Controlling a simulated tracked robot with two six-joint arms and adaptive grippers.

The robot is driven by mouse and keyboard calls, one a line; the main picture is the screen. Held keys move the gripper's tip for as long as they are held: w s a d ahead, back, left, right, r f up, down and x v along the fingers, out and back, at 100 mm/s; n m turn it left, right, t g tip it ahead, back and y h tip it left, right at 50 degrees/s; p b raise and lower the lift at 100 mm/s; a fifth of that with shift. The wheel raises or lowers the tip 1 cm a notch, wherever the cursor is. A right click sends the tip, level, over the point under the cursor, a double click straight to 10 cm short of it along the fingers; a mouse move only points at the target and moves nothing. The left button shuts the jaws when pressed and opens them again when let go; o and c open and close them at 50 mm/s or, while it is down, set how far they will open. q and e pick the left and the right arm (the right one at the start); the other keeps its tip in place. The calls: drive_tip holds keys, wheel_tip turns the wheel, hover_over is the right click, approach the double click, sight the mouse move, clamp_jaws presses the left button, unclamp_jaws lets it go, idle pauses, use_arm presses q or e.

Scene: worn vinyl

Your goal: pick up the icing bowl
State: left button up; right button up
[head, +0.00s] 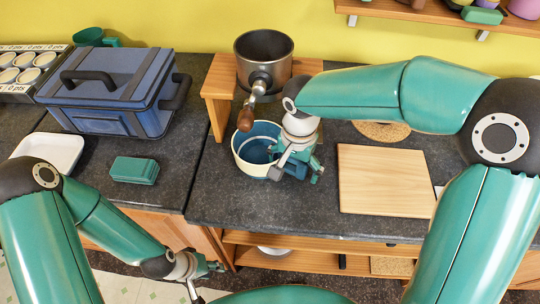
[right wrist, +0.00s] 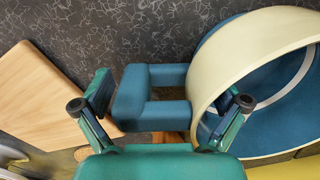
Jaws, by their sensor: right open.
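The icing bowl (head: 247,168) is blue inside with a cream rim and stands on the dark counter in front of a small wooden stand. In the right wrist view the bowl (right wrist: 225,55) is at the right, with its square blue handle (right wrist: 132,97) pointing left. My right gripper (head: 304,172) is at the bowl's handle side and partly hides it. In the wrist view the right gripper (right wrist: 165,105) is open, with the handle between its fingers; one finger overlaps the bowl's rim. My left gripper (head: 208,268) is low, in front of the counter, its jaws unclear.
A pot with a wooden handle (head: 262,47) sits on the wooden stand (head: 219,83) behind the bowl. A wooden board (head: 385,180) lies to the right. A blue box (head: 118,87), a green butter-like container (head: 134,170) and a white tray (head: 48,151) are left.

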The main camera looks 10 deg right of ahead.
drive_tip(key=shift+f, duration=0.2)
drive_tip(key=shift+s, duration=0.15)
drive_tip(key=c, duration=1.7)
drive_tip(key=shift+o, duration=0.2)
